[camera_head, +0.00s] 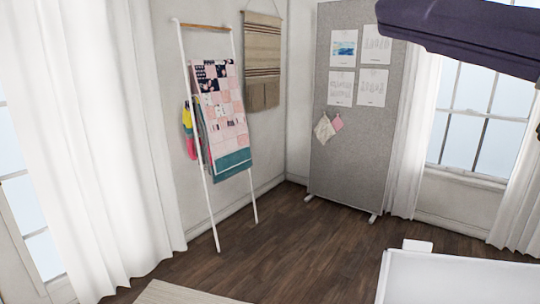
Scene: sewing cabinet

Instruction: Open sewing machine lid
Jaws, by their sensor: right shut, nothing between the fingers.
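A white, flat-topped piece (465,280) with a raised edge shows at the bottom right, cut off by the picture's edge. A small white block (417,246) stands at its far left corner. I cannot tell whether this is the sewing cabinet or its lid. No sewing machine can be made out. I cannot make out either of my grippers in the head view.
A white ladder rack (212,215) with a patchwork quilt (222,110) leans on the wall. A grey pinboard (345,180) on feet stands at the back. The wooden floor (300,250) between is clear; a pale rug (175,294) lies at the bottom.

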